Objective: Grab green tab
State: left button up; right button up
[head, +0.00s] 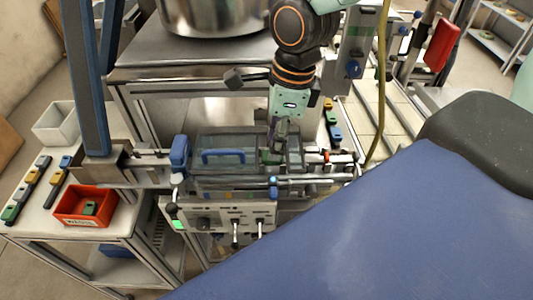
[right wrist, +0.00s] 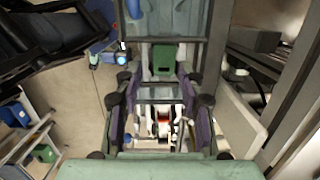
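A dark green block (right wrist: 163,60), which looks like the green tab, shows in the right wrist view ahead of my right gripper (right wrist: 161,72). The fingers stand apart, one on each side of its line; I cannot tell whether they touch it. In the head view my right gripper (head: 277,138) points down over the right part of a clear-lidded machine, with a green piece (head: 270,157) just below its tips, partly hidden. My left gripper is not in view.
The machine's clear cover (head: 225,158) has a blue handle, with rails and a knobbed panel (head: 220,217) in front. A red bin (head: 67,219) holding a green piece stands left. Coloured blocks lie in rows on both sides. A steel pot (head: 213,15) stands behind.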

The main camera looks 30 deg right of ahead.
aim_at(264, 152)
jog(key=f, duration=0.3)
jog(key=shift+w+d+f, duration=0.25)
jog(key=shift+d+f, duration=0.05)
jog(key=shift+d, duration=0.1)
jog(key=shift+a, duration=0.45)
jog(key=shift+c, duration=1.2)
jog(key=shift+d, duration=0.25)
jog(key=shift+c, duration=1.3)
